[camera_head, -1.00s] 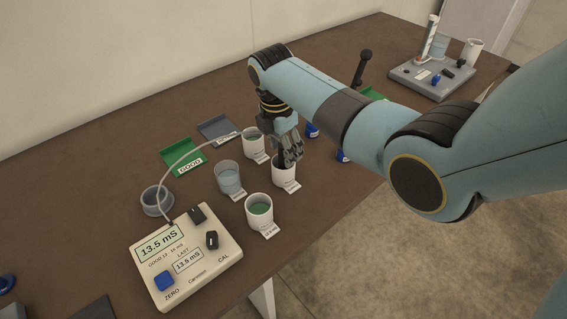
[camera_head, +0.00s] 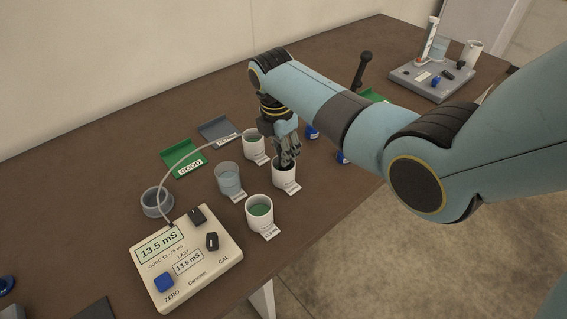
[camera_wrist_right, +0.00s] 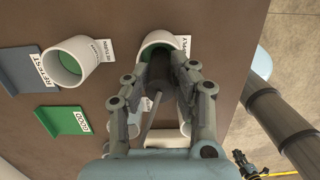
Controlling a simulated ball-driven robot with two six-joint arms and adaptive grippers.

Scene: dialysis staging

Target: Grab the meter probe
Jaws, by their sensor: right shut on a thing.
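The meter (camera_head: 205,235) lies at the front left in the head view and reads 13.5 mS. A pale cable (camera_head: 172,170) arcs from it toward my right gripper. My right gripper (camera_head: 287,160) points down at the mouth of a white cup (camera_head: 285,180). In the right wrist view my right gripper (camera_wrist_right: 160,82) is shut on the dark, cylindrical meter probe (camera_wrist_right: 158,68), with its cable (camera_wrist_right: 150,113) trailing between the fingers. The probe's lower end is over or inside the cup (camera_wrist_right: 150,44) with green liquid; I cannot tell how deep.
Close by stand a white cup (camera_head: 249,153), a clear cup (camera_head: 229,183) and a front white cup (camera_head: 257,222). A grey ring-shaped holder (camera_head: 148,208), a green tray (camera_head: 180,151) and a grey tray (camera_head: 215,127) lie to the left. A grey station (camera_head: 428,86) stands at the back right.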

